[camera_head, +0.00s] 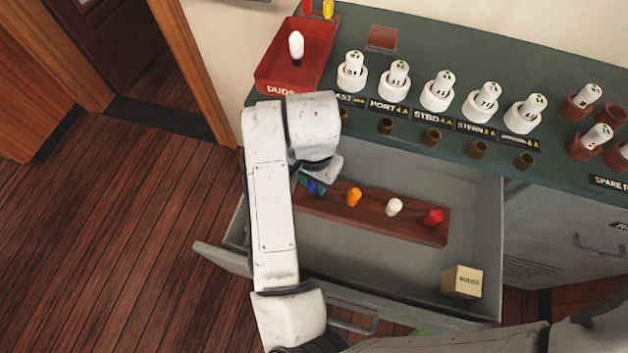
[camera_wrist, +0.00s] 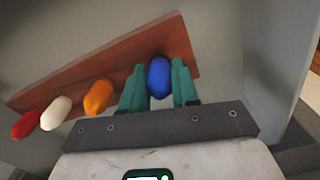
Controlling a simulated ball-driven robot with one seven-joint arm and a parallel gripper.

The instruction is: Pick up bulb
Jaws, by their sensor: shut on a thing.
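A wooden rack (camera_head: 380,216) in the open drawer carries an orange bulb (camera_head: 354,197), a white bulb (camera_head: 394,207) and a red bulb (camera_head: 433,217). In the wrist view, a blue bulb (camera_wrist: 159,79) is at the rack's right end, between the teal fingers of my gripper (camera_wrist: 158,70). My gripper is shut on the blue bulb. In the head view my gripper (camera_head: 314,184) is at the rack's left end, with my arm hiding most of it. I cannot tell whether the blue bulb still sits in the rack.
The drawer (camera_head: 360,270) also holds a small tan box (camera_head: 462,281). Above it, a green counter carries several white fittings and a red DUDS tray (camera_head: 287,78) with a white bulb (camera_head: 296,44) in it.

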